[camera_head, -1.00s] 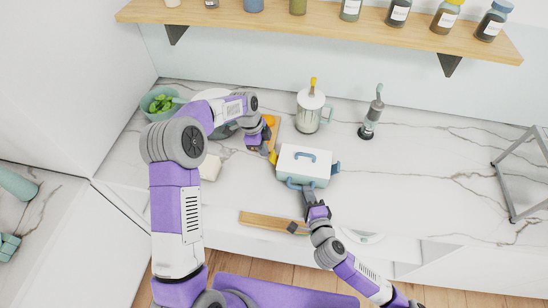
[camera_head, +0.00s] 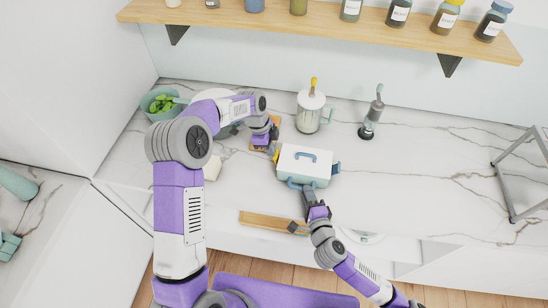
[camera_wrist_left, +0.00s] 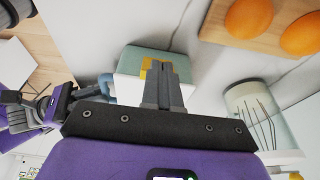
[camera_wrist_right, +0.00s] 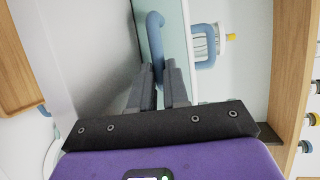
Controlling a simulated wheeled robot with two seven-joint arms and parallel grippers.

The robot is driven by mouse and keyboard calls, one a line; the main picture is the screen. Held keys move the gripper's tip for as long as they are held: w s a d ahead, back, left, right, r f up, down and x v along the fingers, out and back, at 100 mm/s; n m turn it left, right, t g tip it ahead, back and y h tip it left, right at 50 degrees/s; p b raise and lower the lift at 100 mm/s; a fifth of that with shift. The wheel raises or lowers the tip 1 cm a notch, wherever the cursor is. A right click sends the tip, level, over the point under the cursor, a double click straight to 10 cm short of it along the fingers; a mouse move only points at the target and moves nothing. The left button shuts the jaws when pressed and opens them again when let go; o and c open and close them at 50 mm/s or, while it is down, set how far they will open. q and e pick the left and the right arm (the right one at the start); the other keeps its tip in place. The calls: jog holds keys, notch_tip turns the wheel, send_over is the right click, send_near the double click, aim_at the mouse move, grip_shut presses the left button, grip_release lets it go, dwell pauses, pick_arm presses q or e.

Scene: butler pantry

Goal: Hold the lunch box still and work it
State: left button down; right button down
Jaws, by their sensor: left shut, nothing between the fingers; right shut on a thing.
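The lunch box (camera_head: 305,170) stands on the marble counter, with a white lid, a pale teal body, blue handles and a yellow part on its left side. My right gripper (camera_head: 309,198) is shut on the blue handle at the box's front; this handle (camera_wrist_right: 155,40) shows between the fingers in the right wrist view. My left gripper (camera_head: 273,150) is shut and empty at the box's left side. In the left wrist view, its fingers (camera_wrist_left: 164,80) are together in front of the yellow part (camera_wrist_left: 148,66), partly hiding it. I cannot tell whether they touch it.
A whisk jar (camera_head: 311,112) and a dark-based utensil (camera_head: 371,115) stand behind the box. Oranges (camera_wrist_left: 248,18) lie on a board at the left. A wooden board (camera_head: 265,221) lies at the front edge.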

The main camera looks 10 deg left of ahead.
pick_arm(q)
jog(key=shift+s+d+f, duration=0.25)
jog(key=shift+d+f, duration=0.15)
jog(key=shift+d, duration=0.3)
pick_arm(e)
jog(key=shift+s+a+r, duration=0.1)
jog(key=shift+s+a, duration=0.05)
jog(key=shift+a, duration=0.05)
jog(key=shift+d, duration=0.15)
jog(key=shift+w, duration=0.2)
pick_arm(q)
jog(key=a+v, duration=0.1)
jog(key=v, duration=0.6)
jog(key=shift+w+a+f, duration=0.2)
jog(key=shift+w, duration=0.1)
pick_arm(e)
jog(key=c, duration=1)
grip_release()
jog(key=shift+c, duration=0.2)
